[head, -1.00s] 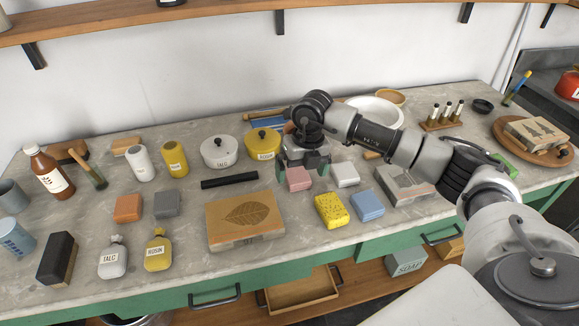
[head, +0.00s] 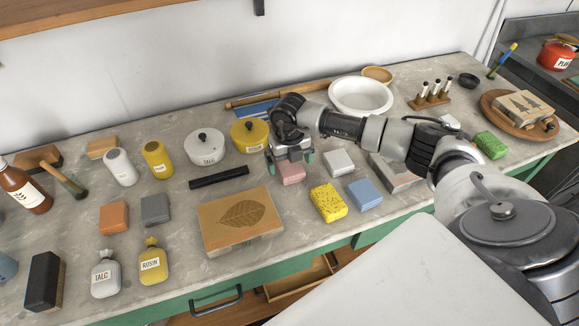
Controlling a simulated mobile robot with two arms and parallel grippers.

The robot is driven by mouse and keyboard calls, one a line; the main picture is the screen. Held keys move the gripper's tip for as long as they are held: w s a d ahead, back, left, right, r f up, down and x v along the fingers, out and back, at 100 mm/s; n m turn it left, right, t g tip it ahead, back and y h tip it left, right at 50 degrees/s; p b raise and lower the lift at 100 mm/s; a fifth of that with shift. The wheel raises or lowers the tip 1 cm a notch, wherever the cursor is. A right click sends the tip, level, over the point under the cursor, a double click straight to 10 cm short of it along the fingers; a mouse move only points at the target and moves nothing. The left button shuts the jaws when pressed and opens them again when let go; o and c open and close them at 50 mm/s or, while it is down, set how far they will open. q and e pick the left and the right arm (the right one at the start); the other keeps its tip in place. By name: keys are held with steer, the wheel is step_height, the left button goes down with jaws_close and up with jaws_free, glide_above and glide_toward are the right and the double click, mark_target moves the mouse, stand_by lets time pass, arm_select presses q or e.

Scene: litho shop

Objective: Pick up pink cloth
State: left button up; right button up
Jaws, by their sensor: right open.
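The pink cloth (head: 291,173) is a small folded block lying on the grey worktop, right of the yellow rosin pot. My right gripper (head: 291,164) is directly over it, pointing down, with its green-tipped fingers open on either side of the cloth. The gripper hides the far part of the cloth. I cannot tell whether the fingers touch it. My left gripper does not show.
A white cloth (head: 339,162), a yellow speckled sponge (head: 328,202) and a blue cloth (head: 364,195) lie close by on the right. The leaf-print stone (head: 242,242) is in front. The rosin pot (head: 249,136) and a black bar (head: 219,177) are to the left.

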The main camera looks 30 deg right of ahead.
step_height(320, 180, down, 2)
steer(key=shift+f, duration=0.35)
steer(key=c, duration=1)
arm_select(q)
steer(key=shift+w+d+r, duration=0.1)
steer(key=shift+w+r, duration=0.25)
arm_select(e)
steer(key=shift+r, duration=0.1)
step_height(320, 180, up, 4)
steer(key=shift+d+f+b, duration=0.1)
steer(key=shift+b, duration=0.55)
arm_select(q)
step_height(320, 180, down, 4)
steer(key=b, duration=0.3)
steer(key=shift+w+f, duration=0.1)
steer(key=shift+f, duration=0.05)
arm_select(e)
steer(key=s+d+r, duration=0.2)
steer(key=d+r, duration=0.5)
steer(key=d, duration=0.4)
steer(key=shift+s+d, duration=0.15)
steer(key=shift+s, duration=0.15)
